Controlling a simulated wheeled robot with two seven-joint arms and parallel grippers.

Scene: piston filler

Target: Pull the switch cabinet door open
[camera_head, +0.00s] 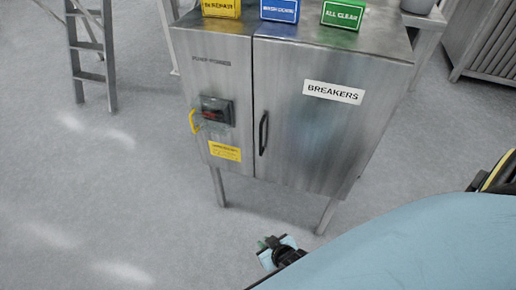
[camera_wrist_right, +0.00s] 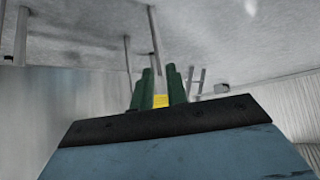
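The grey metal switch cabinet (camera_head: 325,130) stands on legs at the upper middle of the head view. Its right door bears a white "BREAKERS" label (camera_head: 333,92) and an upright black handle (camera_head: 263,133) near its left edge. Its left door has a dark switch with a red part (camera_head: 214,112), a yellow handle (camera_head: 194,121) and a yellow label (camera_head: 225,151). Both doors look shut. My right gripper (camera_head: 270,245) is below and in front of the cabinet, apart from the handles. Its green fingers (camera_wrist_right: 160,90) appear parted, with nothing held between them. My left gripper is out of view.
A stepladder (camera_head: 91,47) is at the upper left. A ribbed grey unit (camera_head: 485,45) is at the upper right. The floor before the cabinet and to its left is clear.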

